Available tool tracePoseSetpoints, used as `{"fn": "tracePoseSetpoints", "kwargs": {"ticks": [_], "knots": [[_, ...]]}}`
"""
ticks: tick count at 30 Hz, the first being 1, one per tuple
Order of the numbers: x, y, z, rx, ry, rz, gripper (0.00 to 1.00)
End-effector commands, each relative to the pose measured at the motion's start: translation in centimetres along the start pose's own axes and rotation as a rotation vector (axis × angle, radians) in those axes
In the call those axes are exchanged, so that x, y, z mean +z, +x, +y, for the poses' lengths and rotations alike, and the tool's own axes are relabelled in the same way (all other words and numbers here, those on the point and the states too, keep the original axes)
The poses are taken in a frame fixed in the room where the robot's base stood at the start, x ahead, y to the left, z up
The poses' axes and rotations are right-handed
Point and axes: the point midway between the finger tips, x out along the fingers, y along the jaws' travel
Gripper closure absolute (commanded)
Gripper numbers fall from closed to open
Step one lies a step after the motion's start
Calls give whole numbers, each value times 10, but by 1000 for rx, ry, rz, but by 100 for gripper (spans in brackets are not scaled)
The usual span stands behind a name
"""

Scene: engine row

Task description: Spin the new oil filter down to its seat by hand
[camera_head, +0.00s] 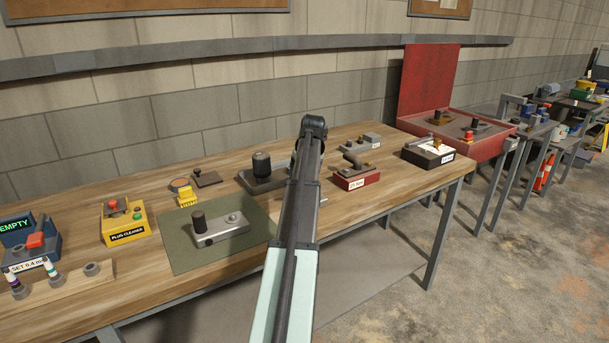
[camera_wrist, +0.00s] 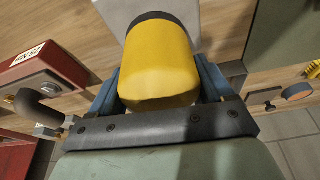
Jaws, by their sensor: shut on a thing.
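The new oil filter appears as a yellow cylinder (camera_wrist: 160,65) with a dark band at its far end, in the wrist view. My gripper (camera_wrist: 160,82) is shut on it, with a blue finger on each side. The dark end lies over a light grey block (camera_wrist: 185,22), likely its mount. I cannot tell whether it touches the block or how far down it sits. In the head view my arm hides the yellow filter, the grey block and the fingertips.
A dark cylinder on a grey base (camera_head: 261,165) stands just left of my arm. A green mat (camera_head: 180,262) with a grey metal part (camera_head: 220,232) lies farther left. A red block (camera_head: 357,179) is close on the right.

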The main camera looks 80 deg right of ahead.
Motion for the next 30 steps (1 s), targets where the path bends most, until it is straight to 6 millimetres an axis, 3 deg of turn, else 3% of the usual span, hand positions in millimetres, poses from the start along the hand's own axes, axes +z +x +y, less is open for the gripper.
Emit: {"fn": "tracePoseSetpoints", "kwargs": {"ticks": [6, 11, 30], "knots": [[0, 0, 0, 0, 0, 0, 65], [0, 0, -1, 11, 39, 0, 65], [3, 0, 1, 191, 619, -2, 65]]}}
